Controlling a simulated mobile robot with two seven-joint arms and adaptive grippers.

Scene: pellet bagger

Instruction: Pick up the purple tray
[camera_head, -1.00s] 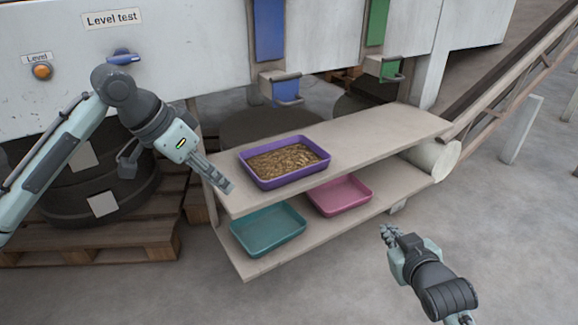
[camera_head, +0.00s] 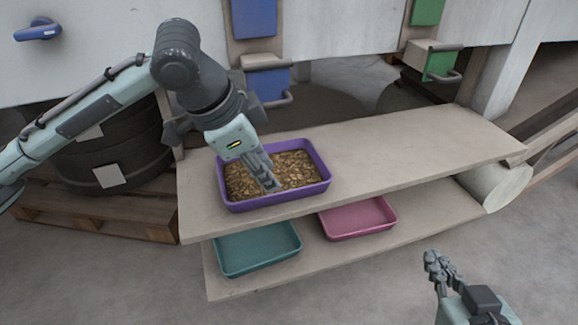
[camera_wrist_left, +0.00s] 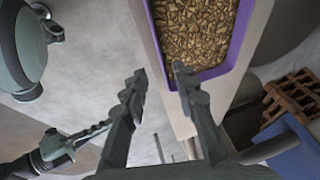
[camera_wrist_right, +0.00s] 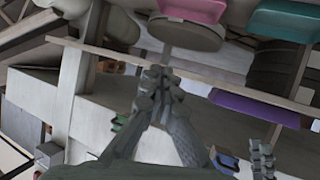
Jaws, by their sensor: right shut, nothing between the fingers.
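The purple tray (camera_head: 285,197), filled with brown pellets (camera_head: 290,165), sits level on the upper shelf. Its rim also shows in the left wrist view (camera_wrist_left: 239,42), and its side in the right wrist view (camera_wrist_right: 255,108). My left gripper (camera_head: 269,184) is in front of the tray in the head view, its fingers overlapping the pellets and reaching toward the near rim. My right gripper (camera_head: 434,258) is shut and empty, low at the right, away from the shelves.
A teal tray (camera_head: 258,250) and a pink tray (camera_head: 358,218) sit on the lower shelf. The upper shelf (camera_head: 420,145) is bare right of the purple tray. Blue (camera_head: 265,85) and green (camera_head: 432,62) chute boxes with handles hang behind the shelf.

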